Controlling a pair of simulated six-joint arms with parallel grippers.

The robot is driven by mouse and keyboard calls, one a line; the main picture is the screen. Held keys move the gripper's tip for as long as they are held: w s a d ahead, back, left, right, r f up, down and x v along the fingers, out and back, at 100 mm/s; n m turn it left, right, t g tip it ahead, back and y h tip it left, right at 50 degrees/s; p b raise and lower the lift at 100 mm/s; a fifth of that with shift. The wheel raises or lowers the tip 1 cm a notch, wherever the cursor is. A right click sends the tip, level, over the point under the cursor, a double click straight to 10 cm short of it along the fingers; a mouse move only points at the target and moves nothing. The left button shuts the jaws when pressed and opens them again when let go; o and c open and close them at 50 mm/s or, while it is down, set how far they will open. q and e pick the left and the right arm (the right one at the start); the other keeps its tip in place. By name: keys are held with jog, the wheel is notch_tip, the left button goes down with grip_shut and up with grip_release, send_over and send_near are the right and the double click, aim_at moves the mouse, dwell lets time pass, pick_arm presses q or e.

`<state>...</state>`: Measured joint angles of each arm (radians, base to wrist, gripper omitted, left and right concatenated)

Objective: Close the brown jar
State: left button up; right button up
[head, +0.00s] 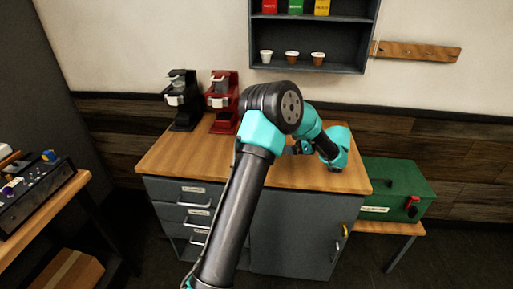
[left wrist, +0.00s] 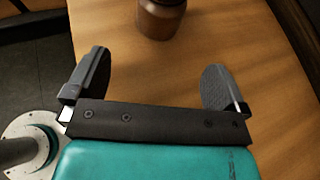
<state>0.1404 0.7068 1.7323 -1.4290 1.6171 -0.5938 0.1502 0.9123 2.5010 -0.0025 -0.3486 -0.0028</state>
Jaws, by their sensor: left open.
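A brown jar (left wrist: 160,17) stands on the wooden counter top (left wrist: 200,50) at the top middle of the left wrist view. Its upper part is cut off by the frame edge, so I cannot tell how its lid sits. In the head view the jar is hidden behind my left arm. My left gripper (left wrist: 157,72) is open and empty, its two fingers spread wide, with the jar ahead of them and apart from them. In the head view the left gripper (head: 303,147) is low over the counter, partly covered by my arm. My right gripper is not in view.
A black brewer (head: 182,100) and a red brewer (head: 222,102) stand at the counter's back left. A wall shelf (head: 335,58) holds several cups and boxes. A green toolbox (head: 397,188) sits on a lower bench at the right. The counter's left front is clear.

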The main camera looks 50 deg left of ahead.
pick_arm(q)
jog(key=x, duration=1)
jog(key=shift+d, duration=0.1)
jog(key=shift+s+a+f, duration=0.1)
jog(key=shift+a+f, duration=0.15)
jog(key=shift+a, duration=0.15)
jog(key=shift+a, duration=0.1)
jog(key=shift+x, duration=2.55)
jog(key=shift+f, duration=0.1)
jog(key=shift+c, duration=0.3)
jog(key=c, duration=1)
jog(key=shift+c, duration=0.2)
